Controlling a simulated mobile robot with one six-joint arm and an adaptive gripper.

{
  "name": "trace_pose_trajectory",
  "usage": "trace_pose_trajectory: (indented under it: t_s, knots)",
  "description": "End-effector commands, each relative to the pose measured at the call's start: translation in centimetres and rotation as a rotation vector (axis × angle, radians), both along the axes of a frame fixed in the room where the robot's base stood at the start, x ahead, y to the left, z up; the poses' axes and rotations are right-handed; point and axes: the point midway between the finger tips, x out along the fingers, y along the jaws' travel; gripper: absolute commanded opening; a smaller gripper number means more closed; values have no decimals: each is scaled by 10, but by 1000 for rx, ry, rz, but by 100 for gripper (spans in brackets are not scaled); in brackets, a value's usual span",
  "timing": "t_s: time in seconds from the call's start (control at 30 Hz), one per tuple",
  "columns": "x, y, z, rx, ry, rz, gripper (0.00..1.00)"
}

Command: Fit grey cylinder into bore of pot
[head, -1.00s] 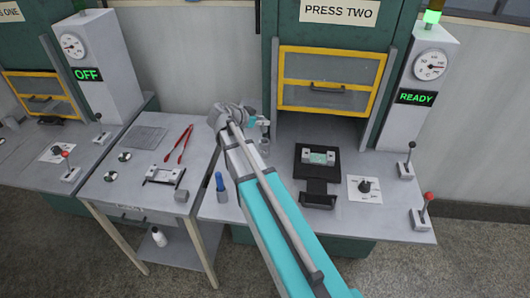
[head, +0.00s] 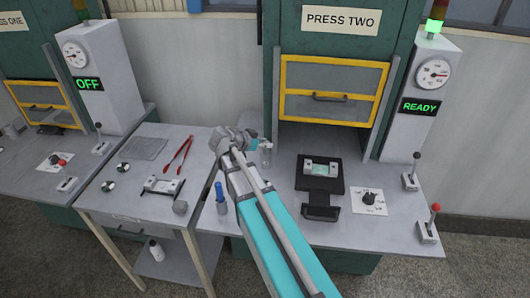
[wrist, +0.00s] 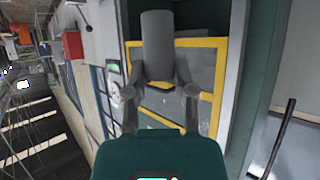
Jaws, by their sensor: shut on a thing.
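My gripper (wrist: 158,85) is shut on a grey cylinder (wrist: 158,45), which stands up between and beyond the fingertips in the wrist view. In the head view my gripper (head: 265,153) is small and partly hidden by my own arm, in front of the press opening, left of the black plate. A grey block with a teal middle (head: 320,168) sits on this black plate (head: 306,184) in the press. I cannot tell for sure whether this block is the pot, and no bore can be made out. The cylinder is apart from it.
A yellow-framed guard (head: 332,58) is raised above the press bed. A blue bottle (head: 221,198) stands left of my arm. The left table holds red tongs (head: 181,155), a grey bracket (head: 163,186) and discs.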

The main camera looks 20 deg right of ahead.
Motion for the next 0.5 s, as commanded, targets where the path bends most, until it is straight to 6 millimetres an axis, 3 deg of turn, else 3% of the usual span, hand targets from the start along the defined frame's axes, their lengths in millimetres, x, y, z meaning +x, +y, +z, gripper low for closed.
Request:
trace_pose_trajectory:
  t_s: [0.4,0.5]
  knots:
    - [69,-32,-36,0,1,-2,0]
    - [74,-35,-47,0,0,-1,0]
